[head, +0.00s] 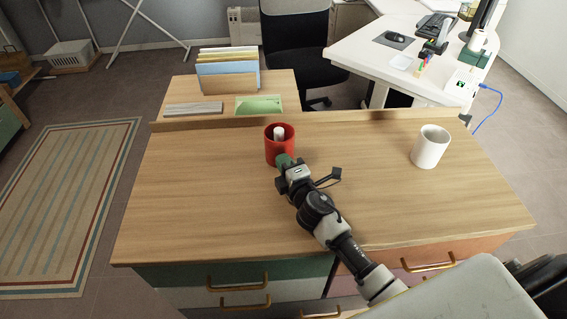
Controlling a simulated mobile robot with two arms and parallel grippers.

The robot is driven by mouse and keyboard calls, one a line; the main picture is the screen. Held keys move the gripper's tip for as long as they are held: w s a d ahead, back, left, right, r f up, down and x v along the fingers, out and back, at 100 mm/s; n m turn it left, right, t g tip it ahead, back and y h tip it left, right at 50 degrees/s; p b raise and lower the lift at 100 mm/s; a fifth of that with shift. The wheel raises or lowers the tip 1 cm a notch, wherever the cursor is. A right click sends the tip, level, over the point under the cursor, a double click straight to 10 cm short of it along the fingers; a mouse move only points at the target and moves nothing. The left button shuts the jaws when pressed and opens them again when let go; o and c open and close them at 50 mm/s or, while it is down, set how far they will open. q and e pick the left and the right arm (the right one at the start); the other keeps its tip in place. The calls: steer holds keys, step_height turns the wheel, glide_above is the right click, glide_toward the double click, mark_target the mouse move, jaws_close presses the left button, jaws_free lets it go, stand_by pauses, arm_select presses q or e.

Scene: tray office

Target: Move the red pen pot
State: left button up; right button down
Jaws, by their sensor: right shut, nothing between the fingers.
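The red pen pot (271,147) stands upright near the middle of the wooden desk top, with a small white item showing inside it. My right gripper (284,160) comes in from the lower right. Its tip is at the pot's near right side and overlaps its lower edge in the head view. I cannot tell whether it touches the pot. The fingers are shut with nothing between them. My left gripper is not in view.
A white mug (430,147) stands at the right of the wooden desk (190,200). Behind a raised back ledge are a file rack (228,78), a grey block (193,108) and a green card (259,105). The desk's left side is clear.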

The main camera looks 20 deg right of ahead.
steer(key=w+d, duration=0.3)
steer(key=w+d+b, duration=0.1)
steer(key=w+d, duration=0.2)
steer(key=w, duration=0.1)
